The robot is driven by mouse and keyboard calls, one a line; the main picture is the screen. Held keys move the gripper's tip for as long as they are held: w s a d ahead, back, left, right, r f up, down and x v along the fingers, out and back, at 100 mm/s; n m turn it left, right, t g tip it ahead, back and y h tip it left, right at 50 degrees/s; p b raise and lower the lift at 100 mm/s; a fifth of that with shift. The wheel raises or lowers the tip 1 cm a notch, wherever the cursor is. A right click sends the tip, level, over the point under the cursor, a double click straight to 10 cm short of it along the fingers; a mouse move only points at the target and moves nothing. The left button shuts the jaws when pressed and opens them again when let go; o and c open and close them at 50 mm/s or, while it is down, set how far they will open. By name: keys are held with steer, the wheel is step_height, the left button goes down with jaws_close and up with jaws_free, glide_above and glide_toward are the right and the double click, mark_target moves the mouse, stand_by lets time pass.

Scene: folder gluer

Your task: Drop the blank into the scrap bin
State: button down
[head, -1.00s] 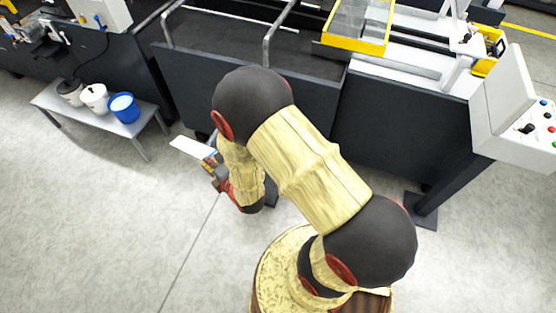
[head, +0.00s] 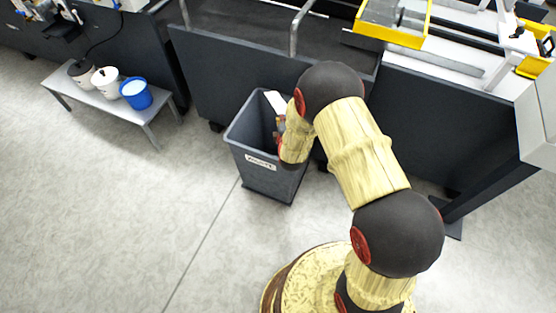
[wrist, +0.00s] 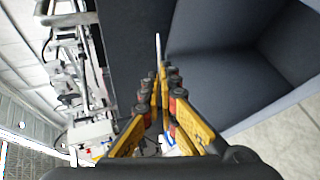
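The blank (head: 275,101) is a thin white sheet above the back part of the scrap bin's opening in the head view. In the wrist view the blank (wrist: 158,48) shows edge-on as a thin white strip between the fingertips. My gripper (wrist: 161,80) is shut on it; in the head view my gripper (head: 280,124) is partly hidden by my arm. The scrap bin (head: 262,172) is a dark grey, open-topped bin with a white label on its front. In the wrist view the bin's inside wall (wrist: 215,85) lies to the right of the fingers.
A dark machine side panel (head: 225,85) stands right behind the bin. The floor (head: 130,220) in front and left is clear.

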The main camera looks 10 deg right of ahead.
step_height(320, 180, down, 6)
steer(key=b, duration=0.3)
steer(key=shift+r+b, duration=0.1)
steer(key=shift+b, duration=0.2)
steer(key=c, duration=2)
jaws_free()
steer(key=shift+o, duration=0.2)
steer(key=v, duration=1.2)
